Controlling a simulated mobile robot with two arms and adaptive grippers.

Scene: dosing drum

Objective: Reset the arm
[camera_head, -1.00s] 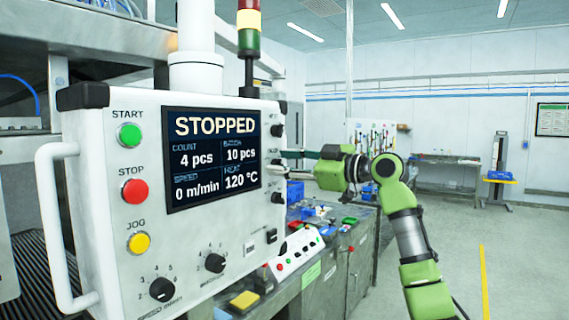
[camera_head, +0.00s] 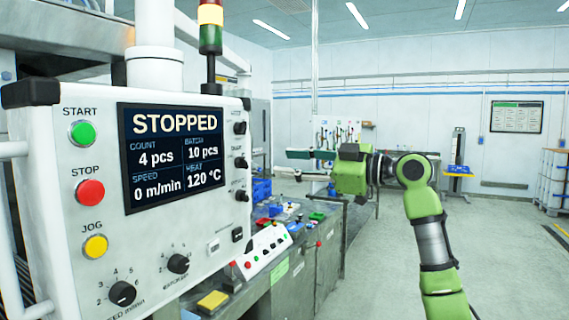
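My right arm (camera_head: 430,215) rises from the bottom right, green and grey, and bends left at its upper joint. Its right gripper (camera_head: 322,180) is at the far left end of the wrist, in front of the back benches and to the right of the control panel (camera_head: 210,255). The fingers are small and blend with the background, so I cannot tell whether they are open or shut. I see nothing clearly held there. My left gripper is not in view.
The panel's screen (camera_head: 170,158) reads STOPPED, 4 pcs, 10 pcs, 0 m/min and 120 °C. Green, red and yellow buttons line its left side. A cluttered metal bench (camera_head: 293,292) stands below the wrist. The floor (camera_head: 385,285) beside my arm is clear.

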